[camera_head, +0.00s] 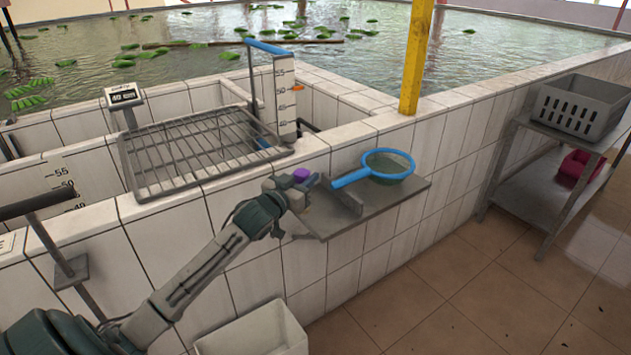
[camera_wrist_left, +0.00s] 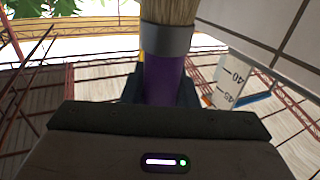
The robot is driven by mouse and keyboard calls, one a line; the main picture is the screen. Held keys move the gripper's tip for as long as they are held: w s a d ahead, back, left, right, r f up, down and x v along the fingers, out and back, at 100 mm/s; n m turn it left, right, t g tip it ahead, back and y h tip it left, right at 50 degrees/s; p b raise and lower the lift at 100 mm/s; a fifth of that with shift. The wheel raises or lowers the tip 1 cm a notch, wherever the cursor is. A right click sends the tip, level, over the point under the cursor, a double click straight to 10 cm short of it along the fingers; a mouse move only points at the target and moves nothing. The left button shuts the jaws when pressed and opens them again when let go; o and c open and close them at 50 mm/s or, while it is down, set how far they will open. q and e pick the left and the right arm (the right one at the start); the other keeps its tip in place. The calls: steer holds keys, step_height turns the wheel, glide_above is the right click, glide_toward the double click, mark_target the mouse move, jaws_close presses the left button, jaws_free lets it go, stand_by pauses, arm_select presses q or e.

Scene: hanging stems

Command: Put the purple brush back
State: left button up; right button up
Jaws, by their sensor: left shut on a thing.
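My left gripper (camera_head: 299,189) is at the left end of the grey wall shelf (camera_head: 385,209). It is shut on the purple brush (camera_head: 302,174), of which only a small purple part shows in the head view. In the left wrist view the purple brush (camera_wrist_left: 165,78) stands between the fingers (camera_wrist_left: 162,92), with a purple handle, a grey collar and pale bristles beyond. The gripper hides the brush's lower part in the head view. I cannot tell whether the brush touches the shelf. My right gripper is not in view.
A blue-rimmed net (camera_head: 388,166) lies on the shelf, right of a small upright divider (camera_head: 347,197). A wire rack (camera_head: 200,150) and a white depth gauge (camera_head: 285,98) are behind. A white bin (camera_head: 255,335) stands below. A grey crate (camera_head: 583,105) sits on a stand at right.

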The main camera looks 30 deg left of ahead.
arm_select(q)
steer(key=w+f, duration=0.4)
steer(key=shift+w+d+p, duration=0.2)
steer(key=shift+w+p, duration=0.1)
steer(key=shift+p, duration=0.05)
steer(key=o, duration=0.6)
steer(key=shift+f, duration=0.1)
steer(key=o, duration=0.4)
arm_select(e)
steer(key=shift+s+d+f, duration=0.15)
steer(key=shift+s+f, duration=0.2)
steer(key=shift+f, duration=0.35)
